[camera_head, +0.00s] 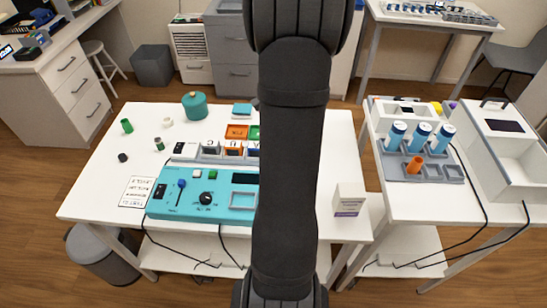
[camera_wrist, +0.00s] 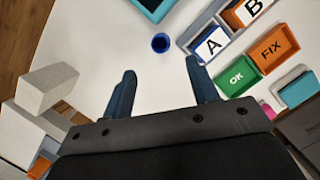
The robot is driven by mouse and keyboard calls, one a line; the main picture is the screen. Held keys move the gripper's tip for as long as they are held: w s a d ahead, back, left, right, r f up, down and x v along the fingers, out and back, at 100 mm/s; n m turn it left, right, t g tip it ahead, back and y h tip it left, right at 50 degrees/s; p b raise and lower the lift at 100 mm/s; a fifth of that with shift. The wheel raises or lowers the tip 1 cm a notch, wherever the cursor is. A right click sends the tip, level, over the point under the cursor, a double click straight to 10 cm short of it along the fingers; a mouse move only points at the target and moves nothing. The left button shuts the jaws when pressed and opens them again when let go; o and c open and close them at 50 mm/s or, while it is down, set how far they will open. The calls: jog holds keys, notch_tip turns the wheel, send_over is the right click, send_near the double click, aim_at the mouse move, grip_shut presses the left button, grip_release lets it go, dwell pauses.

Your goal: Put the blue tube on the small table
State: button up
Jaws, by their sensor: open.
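A short, round dark blue piece (camera_wrist: 160,43), probably the blue tube seen nearly end-on, stands on the white table top in the wrist view, beyond my fingertips. I cannot make it out in the head view, where my arm covers the middle of the table. My gripper (camera_wrist: 161,68) is open, its two dark blue fingers apart with nothing between them. Several light blue tubes with white parts (camera_head: 420,135) stand in a grey rack on the smaller white table (camera_head: 400,205) at the right of the head view.
The main table (camera_head: 95,190) holds a teal control panel (camera_head: 180,208), a white box (camera_head: 348,198) and small jars. An A block (camera_wrist: 211,43), a green OK block (camera_wrist: 237,76) and an orange FIX block (camera_wrist: 273,48) are close to my right finger. An orange tube (camera_head: 415,165) is in the rack.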

jog(key=shift+a, duration=0.1)
jog(key=s+a+r+m+t+h, duration=0.35)
jog(key=a+m+h, duration=0.3)
jog(key=m, duration=0.45)
jog(key=shift+g, duration=0.35)
jog(key=x, duration=0.7)
jog(key=w+x, duration=0.1)
jog(key=x, duration=0.3)
jog(key=shift+a, duration=0.1)
jog(key=shift+y, duration=0.25)
jog(key=shift+a+x, duration=0.15)
jog(key=shift+x, duration=1.2)
jog(key=shift+a+x, duration=0.1)
jog(key=shift+x, duration=1.3)
jog(key=shift+w+f, duration=0.1)
jog(key=shift+c, duration=0.2)
jog(key=c, duration=1.1)
